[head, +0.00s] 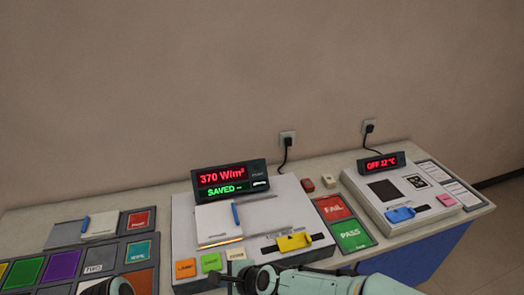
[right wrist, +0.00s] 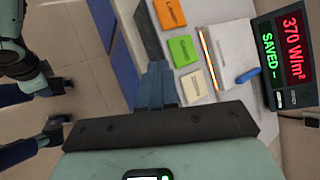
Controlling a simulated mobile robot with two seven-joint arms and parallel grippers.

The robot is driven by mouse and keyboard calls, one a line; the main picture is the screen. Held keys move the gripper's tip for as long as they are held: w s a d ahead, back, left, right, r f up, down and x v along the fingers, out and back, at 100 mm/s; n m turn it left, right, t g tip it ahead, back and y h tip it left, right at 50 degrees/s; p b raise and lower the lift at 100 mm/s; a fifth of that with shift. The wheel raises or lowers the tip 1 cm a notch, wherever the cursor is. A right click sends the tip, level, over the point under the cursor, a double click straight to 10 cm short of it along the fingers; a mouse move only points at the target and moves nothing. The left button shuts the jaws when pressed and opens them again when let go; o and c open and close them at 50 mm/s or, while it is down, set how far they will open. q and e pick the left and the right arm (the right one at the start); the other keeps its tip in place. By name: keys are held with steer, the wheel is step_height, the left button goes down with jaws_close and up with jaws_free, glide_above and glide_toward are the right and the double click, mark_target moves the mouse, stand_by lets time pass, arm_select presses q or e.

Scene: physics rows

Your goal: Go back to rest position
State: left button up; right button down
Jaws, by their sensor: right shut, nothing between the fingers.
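My right arm comes in from the lower right in the head view. Its gripper (head: 229,279) is over the front edge of the grey test station (head: 183,224), close to the green, orange and cream buttons. In the right wrist view the right gripper (right wrist: 157,82) has its two fingers together with nothing between them. Of my left arm only a dark rounded part shows at the bottom left of the head view. Its fingers cannot be made out.
The station's display (head: 228,177) reads 370 W/m² and SAVED. A yellow slider (head: 294,241), red FAIL (head: 333,207) and green PASS (head: 352,235) pads lie to the right. A second device (head: 385,205) stands further right. Coloured trays (head: 62,266) lie left.

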steer(key=s+d+f+n+g+h, duration=0.1)
steer(key=d+f+n+h, duration=0.1)
steer(key=d+f, duration=0.6)
steer(key=s+d+f+n+g+h, duration=0.15)
steer(key=d+f, duration=0.25)
steer(key=f, duration=0.9)
arm_select(q)
steer(key=shift+w+a, duration=0.15)
steer(key=shift+a, duration=0.05)
arm_select(e)
steer(key=s+d+f+n+g, duration=0.1)
steer(key=s+d+f+n, duration=0.3)
steer(key=s+f, duration=0.3)
steer(key=s+d+f+n+g, duration=0.2)
steer(key=s+d+f, duration=0.3)
steer(key=s, duration=0.7)
step_height(320, 180, down, 2)
steer(key=shift+d+n, duration=0.15)
steer(key=shift+n, duration=0.7)
steer(key=shift+h, duration=0.25)
